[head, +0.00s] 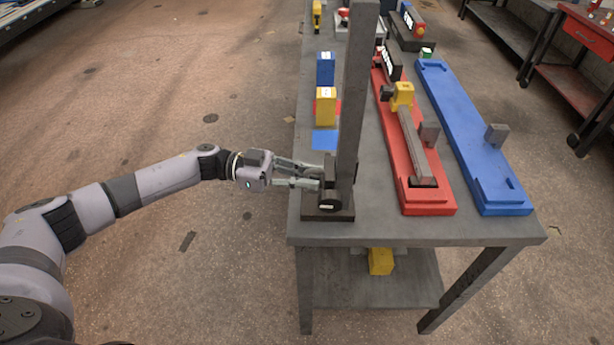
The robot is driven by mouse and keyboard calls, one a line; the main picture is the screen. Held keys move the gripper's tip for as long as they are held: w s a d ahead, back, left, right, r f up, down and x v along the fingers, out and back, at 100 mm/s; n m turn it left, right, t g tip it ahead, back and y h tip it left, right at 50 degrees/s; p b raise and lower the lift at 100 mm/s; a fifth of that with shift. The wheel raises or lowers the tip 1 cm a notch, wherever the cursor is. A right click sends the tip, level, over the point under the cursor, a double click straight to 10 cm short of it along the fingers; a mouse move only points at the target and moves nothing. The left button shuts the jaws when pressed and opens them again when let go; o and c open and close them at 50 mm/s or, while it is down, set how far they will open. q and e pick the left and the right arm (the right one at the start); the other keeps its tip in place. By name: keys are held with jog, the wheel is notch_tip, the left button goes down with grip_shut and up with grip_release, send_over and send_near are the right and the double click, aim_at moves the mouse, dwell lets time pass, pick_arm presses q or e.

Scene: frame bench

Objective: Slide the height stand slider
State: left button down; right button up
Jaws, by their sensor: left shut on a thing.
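The height stand (356,95) is a tall dark grey post, upright on a flat dark base (343,212) at the near left corner of the bench. The black slider (329,197) sits low on the post's left side, just above the base. My left gripper (322,177) reaches in from the left at the slider's height, and its fingers are shut on the slider. The fingertips are partly hidden against the dark slider. My right gripper is out of view.
On the grey bench (385,226), a red fixture (411,180) and a blue fixture (468,130) lie right of the stand. Yellow (326,107) and blue (325,69) blocks stand behind it. The floor left of the bench is clear.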

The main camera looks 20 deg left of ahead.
pick_arm(q)
notch_tip(320, 180, up, 22)
jog(key=p, duration=1.6)
jog(key=shift+s+d+f+p, duration=0.1)
jog(key=shift+f+p, duration=0.1)
jog(key=shift+p, duration=0.1)
jog(key=c, duration=1.7)
grip_release()
jog(key=shift+s, duration=0.1)
jog(key=shift+f, duration=0.1)
jog(key=a, duration=0.8)
jog(key=s+a, duration=0.1)
jog(key=a, duration=0.3)
